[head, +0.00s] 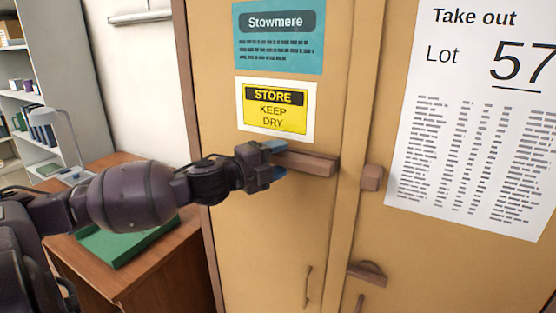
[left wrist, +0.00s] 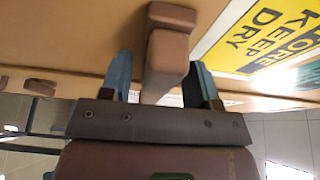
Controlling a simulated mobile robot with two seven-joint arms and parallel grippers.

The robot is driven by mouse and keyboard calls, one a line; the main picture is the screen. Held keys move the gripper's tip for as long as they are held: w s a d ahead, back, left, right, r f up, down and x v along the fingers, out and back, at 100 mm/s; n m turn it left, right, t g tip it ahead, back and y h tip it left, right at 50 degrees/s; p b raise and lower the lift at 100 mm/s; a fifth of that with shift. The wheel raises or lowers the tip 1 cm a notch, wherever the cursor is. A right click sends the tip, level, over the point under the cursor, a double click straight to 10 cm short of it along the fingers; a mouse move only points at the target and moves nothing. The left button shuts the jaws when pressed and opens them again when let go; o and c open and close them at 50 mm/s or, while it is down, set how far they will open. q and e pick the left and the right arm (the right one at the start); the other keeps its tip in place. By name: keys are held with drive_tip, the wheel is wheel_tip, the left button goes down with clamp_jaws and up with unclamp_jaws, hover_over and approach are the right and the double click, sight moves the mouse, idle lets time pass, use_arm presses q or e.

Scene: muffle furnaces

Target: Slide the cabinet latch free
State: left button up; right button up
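The cabinet latch (head: 308,163) is a brown bar lying across the left tan door, its right end near the door's edge. A separate brown block (head: 371,177) sits on the right door, apart from the bar. My left gripper (head: 273,161) is at the bar's left end with its blue fingers open. In the left wrist view the latch bar (left wrist: 166,50) lies between the fingers of my left gripper (left wrist: 160,75). A gap shows on the left finger's side; contact on the other side is unclear. My right gripper is in neither view.
A yellow store-dry sign (head: 275,108) is just above the latch, and a white notice (head: 475,120) covers the right door. A brown arched piece (head: 367,272) and a slim handle (head: 308,287) are lower.

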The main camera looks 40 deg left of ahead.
use_arm(q)
drive_tip(key=shift+d, duration=0.15)
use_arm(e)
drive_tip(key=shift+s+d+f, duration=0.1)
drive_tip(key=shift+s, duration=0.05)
use_arm(q)
drive_tip(key=shift+s, duration=1.05)
drive_tip(key=shift+s+a, duration=0.2)
drive_tip(key=shift+s, duration=0.45)
drive_tip(key=shift+s+a, duration=0.2)
drive_tip(key=shift+s, duration=0.4)
drive_tip(key=s, duration=0.6)
drive_tip(key=shift+a, duration=0.45)
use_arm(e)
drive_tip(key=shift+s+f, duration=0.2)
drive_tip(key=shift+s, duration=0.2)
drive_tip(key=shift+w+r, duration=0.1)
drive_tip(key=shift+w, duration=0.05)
